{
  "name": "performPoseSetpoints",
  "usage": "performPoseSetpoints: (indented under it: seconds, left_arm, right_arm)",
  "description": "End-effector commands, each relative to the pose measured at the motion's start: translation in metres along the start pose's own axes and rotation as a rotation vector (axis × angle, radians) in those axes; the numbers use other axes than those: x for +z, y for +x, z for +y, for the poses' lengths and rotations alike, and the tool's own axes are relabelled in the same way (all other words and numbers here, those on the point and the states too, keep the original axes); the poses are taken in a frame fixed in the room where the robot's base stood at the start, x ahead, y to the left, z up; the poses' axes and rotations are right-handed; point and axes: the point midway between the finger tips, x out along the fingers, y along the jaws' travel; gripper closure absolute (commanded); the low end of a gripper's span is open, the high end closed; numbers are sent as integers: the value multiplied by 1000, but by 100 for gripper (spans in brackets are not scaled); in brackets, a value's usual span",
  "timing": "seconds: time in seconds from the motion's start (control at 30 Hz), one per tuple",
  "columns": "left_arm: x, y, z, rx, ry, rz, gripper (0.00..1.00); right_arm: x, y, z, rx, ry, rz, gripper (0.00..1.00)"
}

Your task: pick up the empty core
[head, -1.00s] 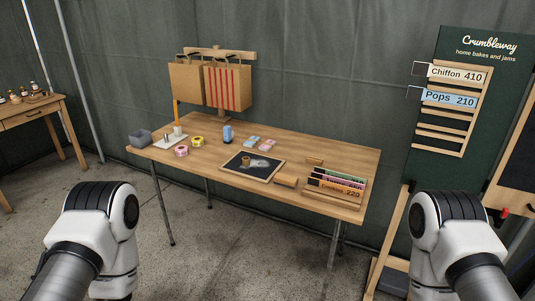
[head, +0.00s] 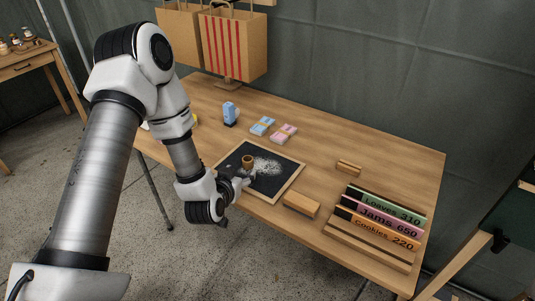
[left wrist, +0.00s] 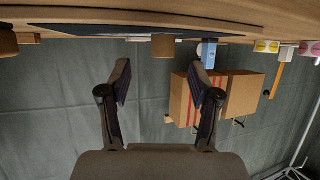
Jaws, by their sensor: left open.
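The empty core (head: 248,161), a short brown cylinder, stands on the chalk-smudged slate (head: 270,182) on the table. In the upside-down left wrist view the core (left wrist: 163,47) appears ahead of the fingertips, roughly centred between them. My left gripper (head: 243,182) is low over the slate's near-left edge, just in front of the core. It is open and empty, its two fingers (left wrist: 160,78) spread apart with a gap to the core. My right gripper is out of view.
A wooden block (head: 301,204) lies right of the slate. A rack of price strips (head: 375,235) stands at the table's right end. A blue bottle (head: 230,115) and blue and pink packets (head: 284,133) stand behind. Paper bags (head: 233,45) hang at the back.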

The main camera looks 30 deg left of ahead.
Motion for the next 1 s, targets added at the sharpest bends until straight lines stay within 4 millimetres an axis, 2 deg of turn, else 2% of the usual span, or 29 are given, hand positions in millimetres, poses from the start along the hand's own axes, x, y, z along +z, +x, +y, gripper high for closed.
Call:
performPoseSetpoints:
  seconds: [0.17, 0.6, 0.83, 0.87, 1.0]
  left_arm:
    - [-11, 10, -1, -2, -13, 26, 37]
    - [-16, 76, -2, -1, -11, 24, 37]
    - [-15, 79, -2, -1, -13, 23, 37]
    - [-15, 79, -2, -1, -13, 23, 48]
    - [-15, 78, -2, -1, -13, 23, 75]
  right_arm:
    - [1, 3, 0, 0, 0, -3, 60]
    - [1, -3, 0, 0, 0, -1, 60]
    - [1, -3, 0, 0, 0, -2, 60]
    - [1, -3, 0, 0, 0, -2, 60]
    - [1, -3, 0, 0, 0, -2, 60]
